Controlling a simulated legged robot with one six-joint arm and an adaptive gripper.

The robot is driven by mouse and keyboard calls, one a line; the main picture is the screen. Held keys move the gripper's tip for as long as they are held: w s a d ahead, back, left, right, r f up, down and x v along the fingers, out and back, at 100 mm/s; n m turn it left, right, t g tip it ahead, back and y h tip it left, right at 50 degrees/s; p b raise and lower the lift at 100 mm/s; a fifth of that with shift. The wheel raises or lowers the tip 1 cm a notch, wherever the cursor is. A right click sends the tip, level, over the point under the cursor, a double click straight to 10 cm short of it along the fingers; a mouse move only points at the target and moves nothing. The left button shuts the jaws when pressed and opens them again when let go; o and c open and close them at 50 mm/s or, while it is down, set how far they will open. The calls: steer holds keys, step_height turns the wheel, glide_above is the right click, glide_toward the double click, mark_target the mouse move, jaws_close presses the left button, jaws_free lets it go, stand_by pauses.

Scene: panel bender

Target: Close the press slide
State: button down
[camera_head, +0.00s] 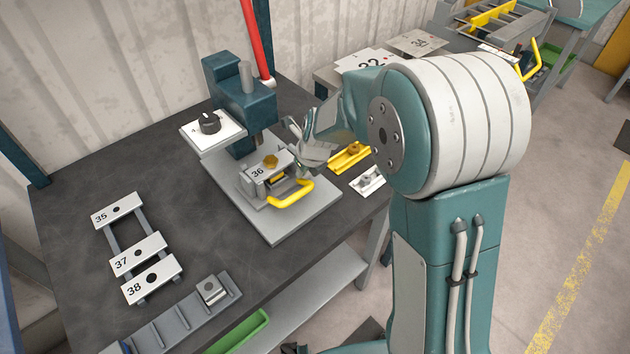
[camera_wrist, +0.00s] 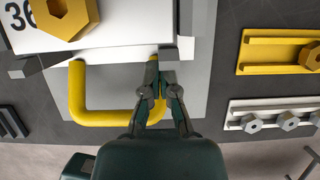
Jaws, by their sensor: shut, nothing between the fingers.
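The press (camera_head: 240,105) is a teal frame on a grey base plate (camera_head: 280,222). Its slide, a pale block marked 36 (camera_head: 258,172), carries a brass hex knob (camera_head: 271,161) and a yellow U-shaped handle (camera_head: 292,197). In the wrist view the knob (camera_wrist: 65,14) is at upper left and the handle (camera_wrist: 92,116) below it. My gripper (camera_wrist: 164,72) is shut and empty, its fingertips over the handle's right leg, partly hiding it. I cannot tell whether they touch. In the head view my gripper (camera_head: 301,160) is just right of the slide.
A black dial on a white plate (camera_head: 209,128) sits by the press. Yellow (camera_head: 350,158) and white (camera_head: 369,181) rail pieces lie to the right. Plates 35, 37 and 38 (camera_head: 138,254) and a grey rack (camera_head: 180,325) are at left. Dark tabletop (camera_head: 190,205) is bare between.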

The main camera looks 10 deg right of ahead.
mark_target(290, 156)
steer(key=w, duration=0.1)
steer(key=w+a, duration=0.1)
steer(key=w, duration=0.1)
steer(key=w+a, duration=0.1)
steer(key=shift+w+a, duration=0.1)
steer(key=shift+w, duration=0.25)
steer(key=shift+a+r, duration=0.1)
steer(key=shift+a, duration=0.15)
